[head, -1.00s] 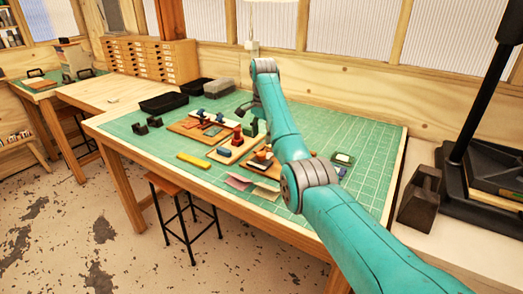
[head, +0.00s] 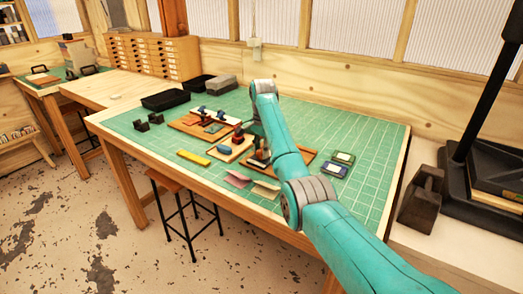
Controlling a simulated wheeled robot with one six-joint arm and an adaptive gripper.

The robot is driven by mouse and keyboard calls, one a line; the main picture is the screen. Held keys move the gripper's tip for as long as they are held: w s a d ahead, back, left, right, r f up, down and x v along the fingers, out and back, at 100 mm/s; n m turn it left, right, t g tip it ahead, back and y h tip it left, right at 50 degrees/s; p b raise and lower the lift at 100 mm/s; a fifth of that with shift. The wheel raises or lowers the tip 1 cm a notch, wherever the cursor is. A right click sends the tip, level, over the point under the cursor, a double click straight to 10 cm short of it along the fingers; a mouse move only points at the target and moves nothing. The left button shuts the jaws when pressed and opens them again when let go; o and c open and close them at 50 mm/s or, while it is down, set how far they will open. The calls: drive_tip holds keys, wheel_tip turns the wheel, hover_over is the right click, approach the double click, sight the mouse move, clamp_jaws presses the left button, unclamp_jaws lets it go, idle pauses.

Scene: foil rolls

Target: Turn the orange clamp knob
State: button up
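Several wooden boards with small fixtures lie on the green cutting mat (head: 365,190). A small red-orange upright part (head: 238,136) stands on the middle board (head: 222,158), beside a blue piece (head: 225,149). I cannot tell whether this is the orange clamp knob. The right-hand board (head: 300,161) is partly hidden behind my teal arm. My gripper (head: 253,129) is a small dark shape pointing down beside the arm, over the area between the middle and right-hand boards. Its fingers are too small and covered to read, and any contact is unclear.
A yellow block (head: 194,158) and pink and pale sheets (head: 237,179) lie near the front edge. Black trays (head: 164,101) stand at the back left. A dark metal weight (head: 421,198) sits at right.

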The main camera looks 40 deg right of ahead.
drive_tip(key=c, duration=0.4)
drive_tip(key=shift+n, duration=0.3)
drive_tip(key=n, duration=0.5)
drive_tip(key=shift+n, duration=0.3)
drive_tip(key=n, duration=1.1)
drive_tip(key=shift+a+n, duration=0.1)
drive_tip(key=shift+n, duration=0.3)
drive_tip(key=n, duration=0.5)
drive_tip(key=shift+f+n+g, duration=0.1)
drive_tip(key=shift+n+g, duration=0.2)
drive_tip(key=shift+n, duration=0.1)
